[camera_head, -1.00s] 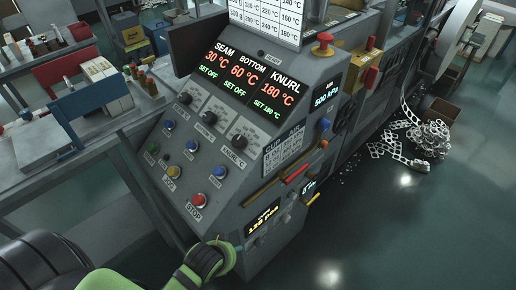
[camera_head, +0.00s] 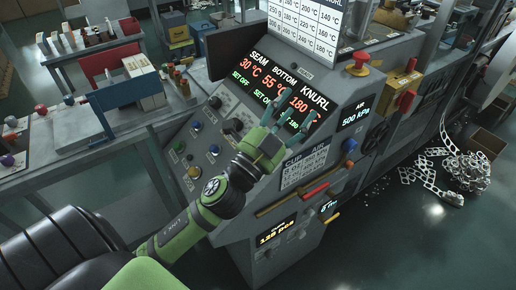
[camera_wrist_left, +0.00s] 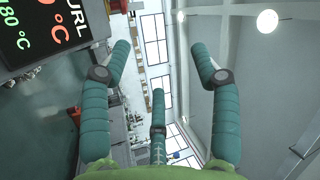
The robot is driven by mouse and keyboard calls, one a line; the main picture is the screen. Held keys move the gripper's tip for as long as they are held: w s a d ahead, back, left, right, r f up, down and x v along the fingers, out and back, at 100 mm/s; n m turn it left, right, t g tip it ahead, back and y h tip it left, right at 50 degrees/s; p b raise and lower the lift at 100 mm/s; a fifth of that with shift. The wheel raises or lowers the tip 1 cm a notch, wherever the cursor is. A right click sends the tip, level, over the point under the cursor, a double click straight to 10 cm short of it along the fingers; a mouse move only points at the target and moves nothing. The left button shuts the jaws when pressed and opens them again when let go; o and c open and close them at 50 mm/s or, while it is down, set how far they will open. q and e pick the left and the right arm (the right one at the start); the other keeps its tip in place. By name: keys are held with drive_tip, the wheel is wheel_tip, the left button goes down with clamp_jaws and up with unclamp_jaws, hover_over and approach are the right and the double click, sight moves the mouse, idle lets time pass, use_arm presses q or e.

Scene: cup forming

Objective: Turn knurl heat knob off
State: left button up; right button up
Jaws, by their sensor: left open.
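The knurl heat knob is hidden behind my left gripper in the head view. The seam knob (camera_head: 215,102) and bottom knob (camera_head: 233,125) show on the sloped grey panel to its left. The display (camera_head: 262,80) reads seam 30 °C, bottom 55 °C and knurl 180. Seam and bottom read SET OFF; the knurl set line is covered. My left gripper (camera_head: 289,118) is open in front of the panel, with teal fingers over the display's lower right. In the left wrist view, the gripper (camera_wrist_left: 163,48) is spread and empty, with the display (camera_wrist_left: 42,30) at top left. My right gripper is out of view.
Coloured buttons (camera_head: 194,172) sit lower on the panel. A red button (camera_head: 358,63) stands on top at right, and coloured levers (camera_head: 314,191) stick out from the right side. A workbench (camera_head: 100,125) stands left. The floor at right has open room beside scrap (camera_head: 465,172).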

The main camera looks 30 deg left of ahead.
use_arm(q)
drive_tip(key=s+d+r+m+g+h, duration=0.1)
drive_tip(key=d+r+m+g+h, duration=0.35)
drive_tip(key=m+h, duration=0.85)
drive_tip(key=s+d+f+m+g, duration=0.2)
drive_tip(key=d+f+m+g, duration=0.45)
drive_tip(key=m, duration=0.75)
drive_tip(key=w+a+f+m+g+y, duration=0.1)
drive_tip(key=a+f+g+y, duration=0.25)
drive_tip(key=a+y, duration=0.5)
drive_tip(key=a+f+g+y, duration=0.3)
drive_tip(key=a+f+y, duration=0.2)
drive_tip(key=a, duration=0.7)
drive_tip(key=p+x, duration=0.2)
drive_tip(key=x, duration=0.4)
drive_tip(key=shift+w+a+f+p, duration=0.1)
drive_tip(key=shift+w+a+p, duration=0.1)
drive_tip(key=shift+p, duration=0.15)
drive_tip(key=shift+w+f, duration=0.1)
drive_tip(key=shift+f, duration=0.25)
